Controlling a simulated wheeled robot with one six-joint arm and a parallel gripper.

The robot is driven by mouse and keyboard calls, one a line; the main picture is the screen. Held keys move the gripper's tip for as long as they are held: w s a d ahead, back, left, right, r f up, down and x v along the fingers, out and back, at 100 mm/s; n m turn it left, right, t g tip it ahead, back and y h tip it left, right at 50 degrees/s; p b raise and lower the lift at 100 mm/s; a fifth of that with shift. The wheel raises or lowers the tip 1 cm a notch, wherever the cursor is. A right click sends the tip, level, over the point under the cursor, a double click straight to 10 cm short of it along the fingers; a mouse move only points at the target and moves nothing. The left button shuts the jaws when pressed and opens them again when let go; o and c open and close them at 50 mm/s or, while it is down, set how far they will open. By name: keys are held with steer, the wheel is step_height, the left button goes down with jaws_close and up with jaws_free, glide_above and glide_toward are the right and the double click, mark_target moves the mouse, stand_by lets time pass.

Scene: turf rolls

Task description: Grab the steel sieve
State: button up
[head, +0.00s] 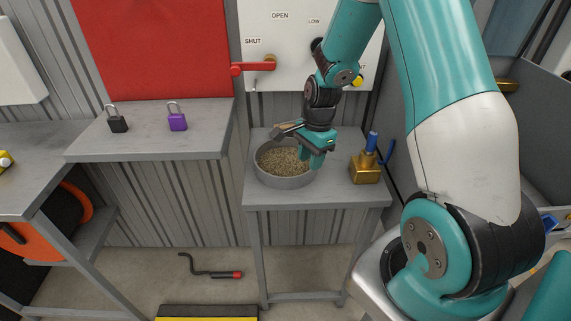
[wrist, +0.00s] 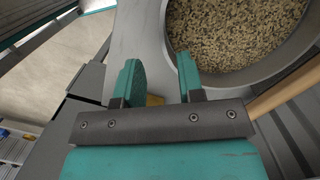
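The steel sieve (head: 285,181) is a round grey pan with a tan grainy fill. It sits upright on a small grey table, and part of it shows at the upper right of the wrist view (wrist: 240,80). My gripper (head: 315,162) is at the sieve's right side in the head view, pointing down. In the wrist view, its two teal fingers (wrist: 159,82) stand apart with a gap between them. The right finger overlaps the sieve's near rim; I cannot tell whether it touches. The left finger is outside the sieve.
A wooden-handled thing (wrist: 285,93) lies by the sieve's rim. A brass block with a blue top (head: 366,167) stands to the right on the table (head: 310,195). A red lever (head: 253,66) is on the wall panel behind. Two padlocks (head: 177,122) sit on the left shelf.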

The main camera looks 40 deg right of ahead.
mark_target(305, 177)
steer(key=shift+w+a+f+p, duration=0.1)
steer(key=shift+a+f+p, duration=0.1)
steer(key=shift+f, duration=0.75)
steer(key=shift+w+a+f+p, duration=0.1)
steer(key=shift+a+f+p, duration=0.05)
steer(key=shift+f, duration=0.85)
steer(key=shift+w+a+f+p, duration=0.1)
steer(key=shift+a+f+p, duration=0.1)
steer(key=shift+f, duration=0.75)
steer(key=shift+f, duration=0.2)
jaws_close()
